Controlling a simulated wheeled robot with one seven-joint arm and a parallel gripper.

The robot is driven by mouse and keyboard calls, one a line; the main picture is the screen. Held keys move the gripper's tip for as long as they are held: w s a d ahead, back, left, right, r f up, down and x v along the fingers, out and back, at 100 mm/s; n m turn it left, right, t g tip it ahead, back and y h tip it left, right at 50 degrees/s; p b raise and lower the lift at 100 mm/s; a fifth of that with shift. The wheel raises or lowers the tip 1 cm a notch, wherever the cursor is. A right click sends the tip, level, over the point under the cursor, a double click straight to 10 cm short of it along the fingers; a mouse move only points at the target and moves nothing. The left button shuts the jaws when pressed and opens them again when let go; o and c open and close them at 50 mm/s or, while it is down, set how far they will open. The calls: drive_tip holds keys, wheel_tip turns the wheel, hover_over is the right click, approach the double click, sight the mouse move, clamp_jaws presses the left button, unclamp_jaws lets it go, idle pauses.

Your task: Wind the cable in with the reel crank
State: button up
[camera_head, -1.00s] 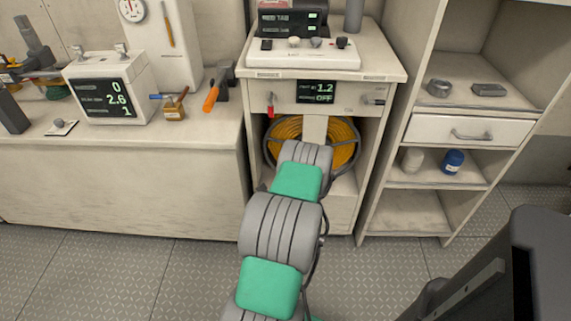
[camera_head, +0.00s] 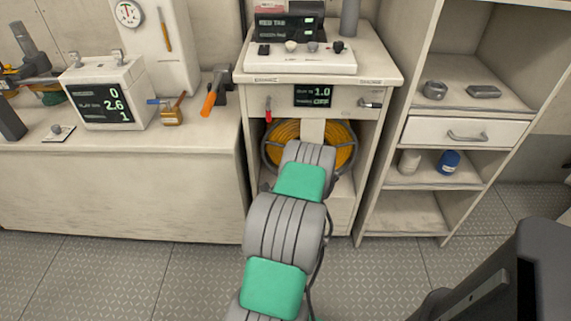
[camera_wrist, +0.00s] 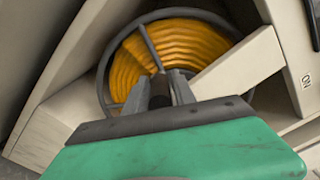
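The cable reel (camera_head: 350,150) sits in the open bay of the middle cabinet, with yellow-orange cable wound on it. In the wrist view the cable (camera_wrist: 180,45) fills the reel inside a dark grey rim. My gripper (camera_wrist: 160,92) is in front of the reel's lower middle. Its two grey fingers stand on either side of a dark crank handle (camera_wrist: 159,88) and appear closed on it. In the head view my arm hides the gripper and the crank. The display (camera_head: 313,95) above the bay reads 1.0 and OFF.
A pale panel (camera_wrist: 238,62) crosses the reel's right side close to my gripper. Counters stand left, with an orange-handled tool (camera_head: 210,100); open shelves (camera_head: 405,222) stand right. The floor in front is clear.

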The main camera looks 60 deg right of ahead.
drive_tip(key=shift+o, duration=1.1)
drive_tip(key=shift+w, duration=0.15)
drive_tip(key=shift+a, duration=0.1)
drive_tip(key=shift+a, duration=0.25)
drive_tip(key=b+v, duration=0.3)
drive_tip(key=v, duration=0.4)
drive_tip(key=shift+s, duration=0.2)
drive_tip(key=shift+a+r, duration=0.1)
